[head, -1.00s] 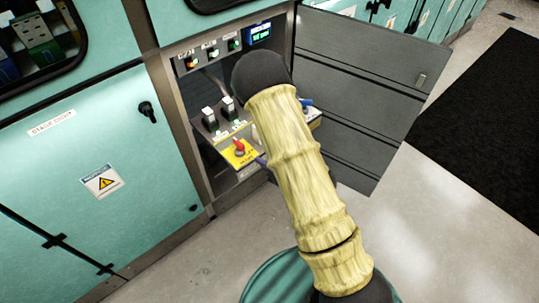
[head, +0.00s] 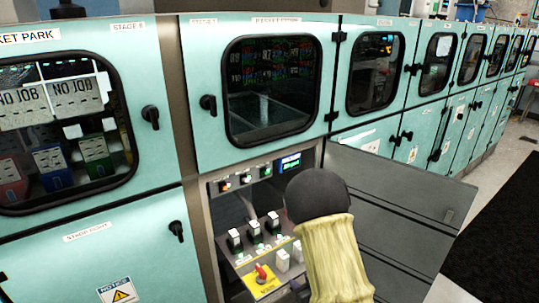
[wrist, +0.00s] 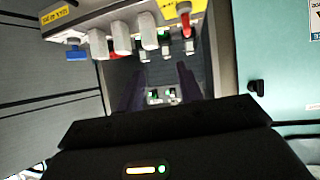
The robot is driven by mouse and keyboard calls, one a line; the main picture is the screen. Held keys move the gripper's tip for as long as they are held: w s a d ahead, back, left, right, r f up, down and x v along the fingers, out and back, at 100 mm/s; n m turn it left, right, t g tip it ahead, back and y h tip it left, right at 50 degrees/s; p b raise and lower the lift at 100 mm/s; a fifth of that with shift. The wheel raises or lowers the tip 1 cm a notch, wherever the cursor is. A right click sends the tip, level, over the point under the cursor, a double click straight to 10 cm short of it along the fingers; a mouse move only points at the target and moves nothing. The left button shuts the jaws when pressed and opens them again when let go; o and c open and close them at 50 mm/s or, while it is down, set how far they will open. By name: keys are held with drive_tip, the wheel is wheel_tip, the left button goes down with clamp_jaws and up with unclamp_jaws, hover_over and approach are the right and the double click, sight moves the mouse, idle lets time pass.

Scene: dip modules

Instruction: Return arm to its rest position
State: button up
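My arm (head: 335,255) shows in the head view as a yellow sleeved link with a black joint, in front of the open cabinet bay. The link hides part of the bay and its open door. My gripper (wrist: 160,82) shows in the wrist view as two dark fingers set apart, with no object visible between them. The fingers point toward the cabinet interior, below the switch shelf as pictured. In the head view the arm hides most of the gripper.
The control panel has a red switch (head: 262,273) on a yellow plate and several white-capped switches. A grey door (head: 400,215) stands open on the right. A blue knob (wrist: 76,52) shows in the wrist view. Teal cabinets line the back; a black mat (head: 500,245) lies at right.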

drive_tip(key=s+d+r+m+g+h+p, duration=0.2)
drive_tip(key=s+r+g+p, duration=0.2)
drive_tip(key=s+r, duration=0.3)
drive_tip(key=s+d+r+m+g+h+p, duration=0.2)
drive_tip(key=s+r, duration=0.6)
drive_tip(key=r, duration=0.5)
drive_tip(key=d+m+g+p, duration=0.1)
drive_tip(key=g+p, duration=0.1)
drive_tip(key=shift+d+r+m+h+p, duration=0.15)
drive_tip(key=shift+d+m+h+p, duration=0.15)
drive_tip(key=shift+d+h+p, duration=0.1)
